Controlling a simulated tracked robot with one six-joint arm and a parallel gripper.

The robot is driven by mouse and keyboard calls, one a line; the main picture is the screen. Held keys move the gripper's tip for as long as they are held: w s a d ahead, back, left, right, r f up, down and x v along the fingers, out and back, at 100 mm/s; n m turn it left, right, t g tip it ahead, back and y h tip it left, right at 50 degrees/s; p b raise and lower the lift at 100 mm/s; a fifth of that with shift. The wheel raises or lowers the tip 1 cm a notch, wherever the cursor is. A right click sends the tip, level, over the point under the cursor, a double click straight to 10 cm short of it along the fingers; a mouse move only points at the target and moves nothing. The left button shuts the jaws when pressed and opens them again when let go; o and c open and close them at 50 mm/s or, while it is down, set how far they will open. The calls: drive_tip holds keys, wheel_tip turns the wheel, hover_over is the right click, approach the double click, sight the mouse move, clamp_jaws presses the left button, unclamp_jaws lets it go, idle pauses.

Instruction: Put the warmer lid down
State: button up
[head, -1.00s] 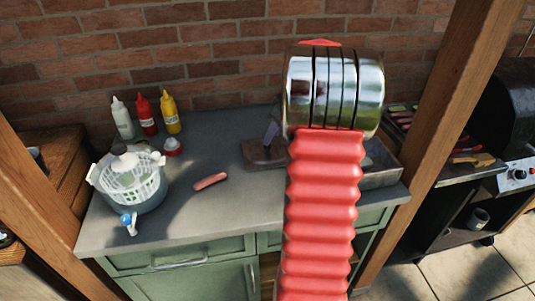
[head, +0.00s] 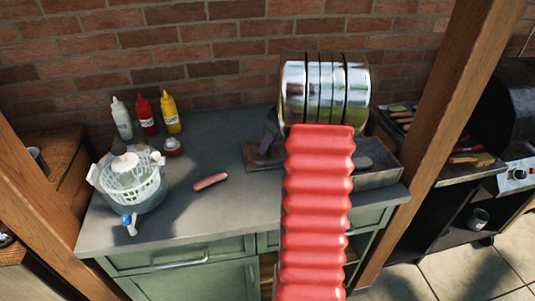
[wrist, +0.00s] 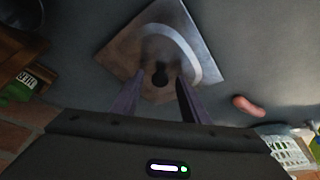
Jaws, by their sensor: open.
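The warmer lid (head: 252,160) is a square brownish metal plate, seemingly flat on the grey counter left of the open metal warmer tray (head: 384,178). In the wrist view the lid (wrist: 192,38) has a dark round knob (wrist: 160,77) and a bright curved reflection. My gripper (wrist: 158,84) has purple fingers, open, one on each side of the knob with a gap showing. In the head view one finger of my gripper (head: 268,144) shows above the lid; my red arm hides the rest.
A sausage (head: 210,181) lies on the counter left of the lid. A white basket in a bowl (head: 135,185) stands farther left, and sauce bottles (head: 146,115) stand at the back. A wooden post (head: 430,130) rises on the right.

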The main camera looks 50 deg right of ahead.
clamp_jaws()
idle(0.5)
